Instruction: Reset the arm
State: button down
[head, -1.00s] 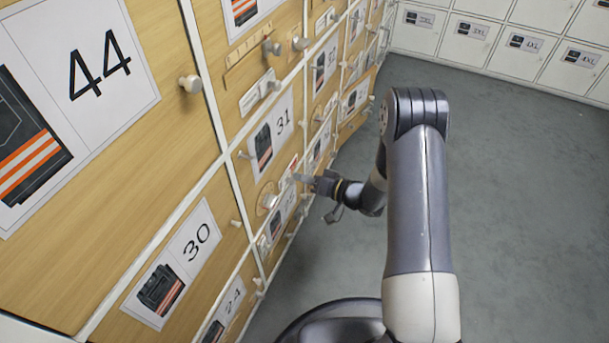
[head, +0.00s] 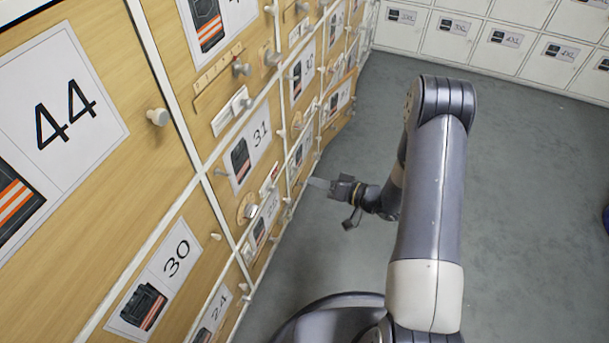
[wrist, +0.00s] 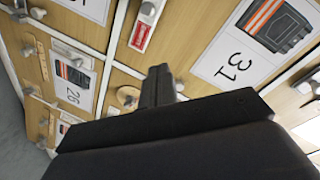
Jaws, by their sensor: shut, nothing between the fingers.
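My gripper (head: 322,183) is at the end of my arm in the head view, right of the wall of wooden lockers and apart from it. Its fingers point left toward the doors. In the wrist view the two fingers of my gripper (wrist: 157,86) are together with nothing between them. The locker door labelled 31 (wrist: 209,93) fills the right of the wrist view, and the door also shows in the head view (head: 246,185).
Doors labelled 44 (head: 150,85) and 30 (head: 190,222) carry protruding round knobs. A white fitting with a red label (wrist: 145,25) sticks out near 31. Grey floor (head: 330,255) is open around my arm. White lockers (head: 490,38) stand at the back.

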jog(key=shift+s+d, duration=0.25)
jog(key=shift+d, duration=0.15)
